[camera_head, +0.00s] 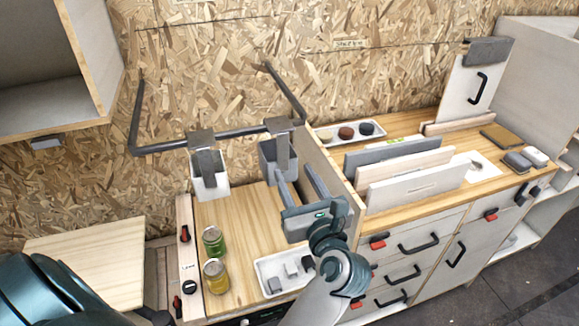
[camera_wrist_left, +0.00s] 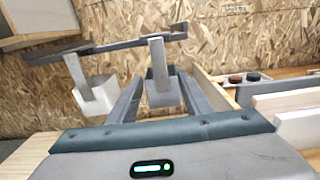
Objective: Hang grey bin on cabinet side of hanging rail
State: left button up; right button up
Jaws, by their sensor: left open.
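The grey bin (camera_head: 267,168) hangs by its flat grey hook from the dark hanging rail (camera_head: 165,147), near the rail's right corner, on the cabinet side. It also shows in the left wrist view (camera_wrist_left: 161,98), with its hook strap running up to the rail. A white bin (camera_head: 212,190) hangs to its left on the same rail and also shows in the wrist view (camera_wrist_left: 97,94). My left gripper (camera_head: 294,170) is open in front of the grey bin. In the wrist view its two fingers reach toward either side of the bin; contact cannot be told. My right gripper is not in view.
Right of the bin stands a cabinet with a wooden side panel (camera_head: 332,178) and upright boards (camera_head: 415,185). The wooden worktop between is partly clear.

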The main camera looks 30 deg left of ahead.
pick_arm(q)
jog(key=shift+v, duration=1.25)
